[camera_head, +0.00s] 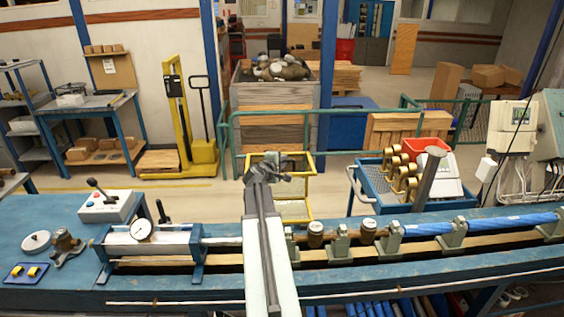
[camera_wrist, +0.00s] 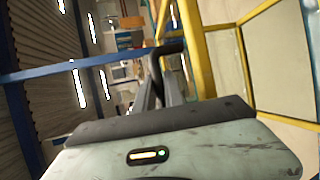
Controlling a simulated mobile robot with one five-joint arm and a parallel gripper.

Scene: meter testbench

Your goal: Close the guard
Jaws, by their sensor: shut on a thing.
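The guard (camera_head: 310,190) is a yellow frame with a clear-looking panel. It stands raised behind the bench's fixture row in the head view, partly hidden by my arm. In the wrist view its yellow frame (camera_wrist: 192,45) and pale panel (camera_wrist: 275,60) fill the upper right. My gripper (camera_head: 265,170) is at the upper left part of the frame. In the wrist view my gripper (camera_wrist: 158,75) is shut on a dark handle (camera_wrist: 170,48) beside the yellow bar. The exact contact between fingers and handle is small and partly hidden.
The blue bench (camera_head: 60,215) carries a dial-gauge fixture (camera_head: 150,240) left of my arm and brass meters (camera_head: 316,233) on clamps to the right. A control box with a lever (camera_head: 105,207) stands at left. A blue cart (camera_head: 375,190) stands behind the bench.

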